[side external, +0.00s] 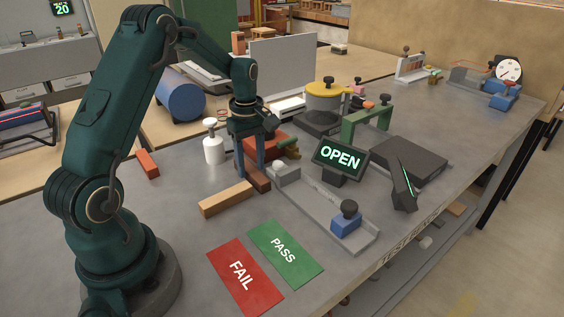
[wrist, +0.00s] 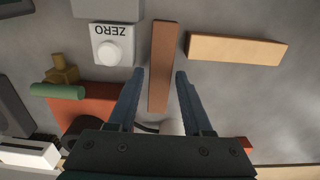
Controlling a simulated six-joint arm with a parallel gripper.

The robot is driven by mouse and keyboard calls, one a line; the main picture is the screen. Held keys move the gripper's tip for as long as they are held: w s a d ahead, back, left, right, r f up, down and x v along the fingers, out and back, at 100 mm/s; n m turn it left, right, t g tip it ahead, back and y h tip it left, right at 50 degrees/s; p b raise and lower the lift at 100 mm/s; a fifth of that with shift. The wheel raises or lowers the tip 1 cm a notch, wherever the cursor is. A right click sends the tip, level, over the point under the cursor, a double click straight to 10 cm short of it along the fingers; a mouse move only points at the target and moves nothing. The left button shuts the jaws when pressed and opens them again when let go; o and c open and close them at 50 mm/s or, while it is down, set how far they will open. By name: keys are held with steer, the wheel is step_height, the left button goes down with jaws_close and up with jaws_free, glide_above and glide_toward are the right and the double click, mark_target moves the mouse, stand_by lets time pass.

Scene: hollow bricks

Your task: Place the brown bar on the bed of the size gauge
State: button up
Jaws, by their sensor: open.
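I cannot tell how far down the fingers reach. The bed looks empty.
A pale wooden bar (side external: 225,199) lies close by the brown one. A display reading OPEN (side external: 340,160) stands behind the gauge. Red FAIL (side external: 244,276) and green PASS (side external: 285,253) mats lie in front. A red fixture with a green handle (side external: 288,152) is just behind my gripper.

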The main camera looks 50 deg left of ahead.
steer(key=shift+f, duration=0.4)
jaws_close()
steer(key=shift+r, duration=0.1)
